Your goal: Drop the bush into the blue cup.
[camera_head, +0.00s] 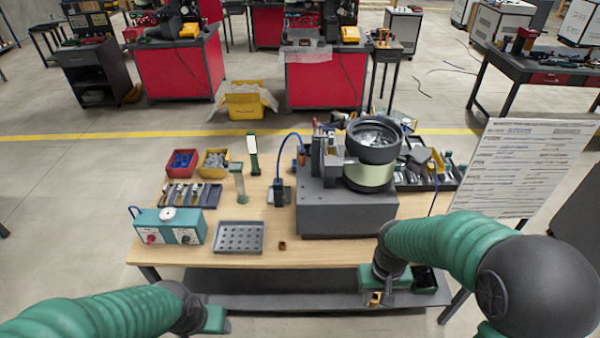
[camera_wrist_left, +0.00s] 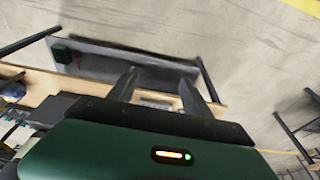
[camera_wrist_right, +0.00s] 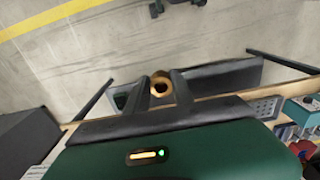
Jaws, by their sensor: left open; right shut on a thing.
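The bush, a small golden-brown ring, is held between the fingertips of my right gripper (camera_head: 377,300). In the right wrist view the bush (camera_wrist_right: 161,88) shows its dark hole, with a finger on either side. The right gripper is in front of the table's near edge, low on the right in the head view. My left gripper (camera_wrist_left: 157,82) is open and empty; its fingers stand apart in the left wrist view. In the head view only its green part shows at the lower left. I cannot make out a blue cup in any view.
The wooden table (camera_head: 340,258) carries a small brown piece (camera_head: 282,245), a grey tray with holes (camera_head: 240,251), a teal gauge box (camera_head: 168,240) and the bowl feeder (camera_head: 370,168). Red (camera_head: 171,171) and yellow (camera_head: 205,171) bins stand at the back left. A dark shelf (camera_head: 280,290) lies below.

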